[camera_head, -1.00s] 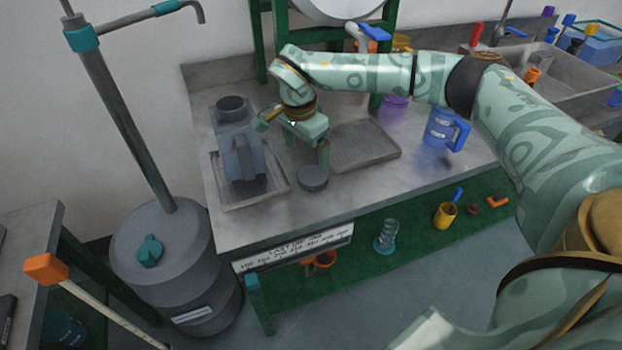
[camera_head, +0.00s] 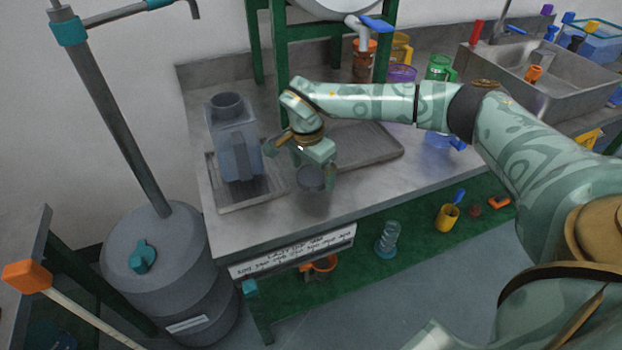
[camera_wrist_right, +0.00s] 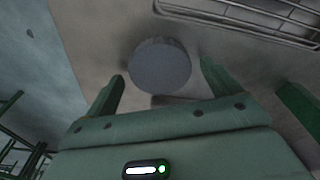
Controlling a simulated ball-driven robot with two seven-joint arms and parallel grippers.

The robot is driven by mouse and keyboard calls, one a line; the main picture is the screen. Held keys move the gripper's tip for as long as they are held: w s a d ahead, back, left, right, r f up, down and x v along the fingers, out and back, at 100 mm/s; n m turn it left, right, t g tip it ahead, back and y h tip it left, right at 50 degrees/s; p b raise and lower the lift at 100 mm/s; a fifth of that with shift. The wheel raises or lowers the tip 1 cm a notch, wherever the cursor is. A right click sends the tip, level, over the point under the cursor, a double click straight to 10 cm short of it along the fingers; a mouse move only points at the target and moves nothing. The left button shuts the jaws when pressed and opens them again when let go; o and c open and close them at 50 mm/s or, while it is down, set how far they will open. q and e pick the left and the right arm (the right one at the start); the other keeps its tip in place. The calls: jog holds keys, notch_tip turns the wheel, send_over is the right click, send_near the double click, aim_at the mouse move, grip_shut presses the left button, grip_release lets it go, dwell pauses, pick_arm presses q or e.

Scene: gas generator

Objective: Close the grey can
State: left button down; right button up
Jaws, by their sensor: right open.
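The grey can (camera_head: 238,145) stands on a ribbed tray at the left of the counter, its round neck (camera_head: 227,101) uncovered at the top. A round dark grey lid (camera_head: 311,179) is to the right of the can, near the counter's front edge. My right gripper (camera_head: 301,168) is open and empty above the lid. In the right wrist view the lid (camera_wrist_right: 160,66) shows between and just beyond the two fingertips (camera_wrist_right: 162,72), with no visible contact. Part of the lid is hidden by the gripper in the head view. My left gripper is not in view.
The ribbed tray (camera_head: 236,203) under the can and a second tray (camera_head: 375,150) flank the lid. A green frame (camera_head: 283,55) stands behind. Cups and a sink (camera_head: 560,80) are to the right. A large grey drum (camera_head: 165,265) stands on the floor at left.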

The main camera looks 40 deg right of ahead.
jog(key=shift+f, duration=0.45)
jog(key=shift+r, duration=0.2)
jog(key=c, duration=1)
jog(key=shift+c, duration=0.2)
jog(key=shift+r, duration=0.1)
